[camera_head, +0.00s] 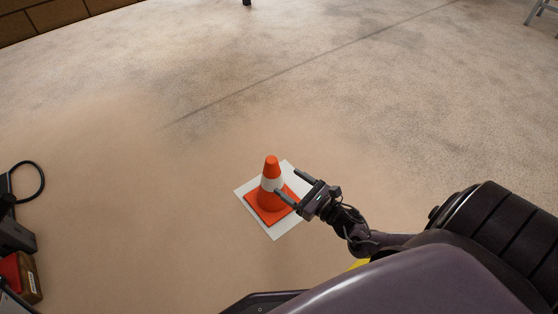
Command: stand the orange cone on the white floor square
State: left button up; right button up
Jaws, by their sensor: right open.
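The orange cone (271,197) with a white band stands upright on the white floor square (274,234) in the middle of the head view. Its square orange base lies within the white square, whose corners show around it. My right gripper (286,181) is open just to the right of the cone. One finger reaches in front of the cone's lower right side and the other lies behind and to the right. I cannot tell whether a finger touches the cone.
A black item with a looped cable (40,182) and a red and brown object (24,277) are at the left edge. A wooden wall (45,18) is at the far left, and grey metal legs (537,12) at the far right. The floor around the square is clear.

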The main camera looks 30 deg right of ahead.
jog(key=shift+p+v, duration=0.55)
jog(key=shift+v, duration=1.7)
